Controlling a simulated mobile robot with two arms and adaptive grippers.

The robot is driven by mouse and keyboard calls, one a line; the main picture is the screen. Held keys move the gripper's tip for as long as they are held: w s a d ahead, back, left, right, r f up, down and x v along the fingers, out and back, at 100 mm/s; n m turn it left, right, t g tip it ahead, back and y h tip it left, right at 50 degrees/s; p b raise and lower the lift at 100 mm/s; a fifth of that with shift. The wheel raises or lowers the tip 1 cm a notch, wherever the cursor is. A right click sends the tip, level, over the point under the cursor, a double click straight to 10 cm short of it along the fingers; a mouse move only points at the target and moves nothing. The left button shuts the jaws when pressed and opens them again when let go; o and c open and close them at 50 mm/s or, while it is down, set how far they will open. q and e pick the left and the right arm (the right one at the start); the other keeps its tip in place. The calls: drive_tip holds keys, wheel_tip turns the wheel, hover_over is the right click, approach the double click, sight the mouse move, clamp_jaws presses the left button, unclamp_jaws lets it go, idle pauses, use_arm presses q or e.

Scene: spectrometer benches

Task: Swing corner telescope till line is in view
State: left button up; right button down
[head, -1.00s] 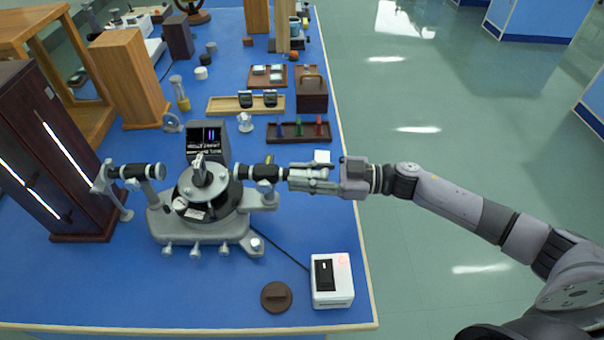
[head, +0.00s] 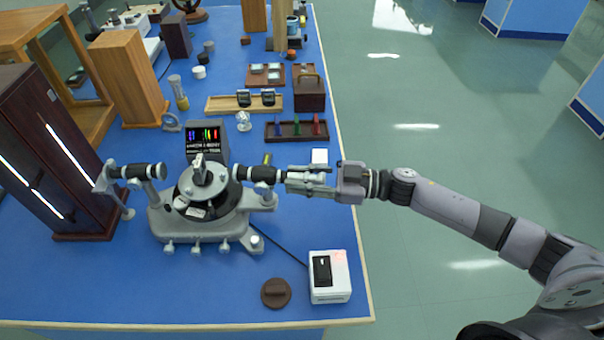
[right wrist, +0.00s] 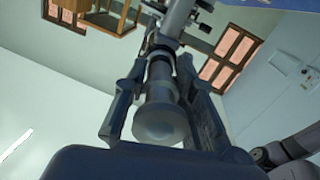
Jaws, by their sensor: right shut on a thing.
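The spectrometer (head: 205,215) stands on the blue bench, with a prism-like piece on its round middle table. Its telescope (head: 258,174), a black tube, points right from the table. My right gripper (head: 292,180) is shut on the telescope's right end. In the right wrist view the gripper's fingers (right wrist: 160,110) lie on both sides of the tube (right wrist: 160,95). A second black tube (head: 137,171) points left towards the dark lamp cabinet. A small screen (head: 206,141) behind the spectrometer shows several coloured lines, violet to red, with text below. My left gripper is not in view.
A white box (head: 329,277) with a black switch and a brown disc (head: 276,293) lie in front. A tall dark cabinet (head: 60,150) stands at the left. A rack of coloured pieces (head: 297,128) stands behind the telescope. The bench's right edge (head: 358,250) runs beneath my arm.

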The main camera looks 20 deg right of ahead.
drive_tip(key=c, duration=1.4)
unclamp_jaws()
drive_tip(key=v, duration=1.2)
drive_tip(key=shift+w, duration=0.1)
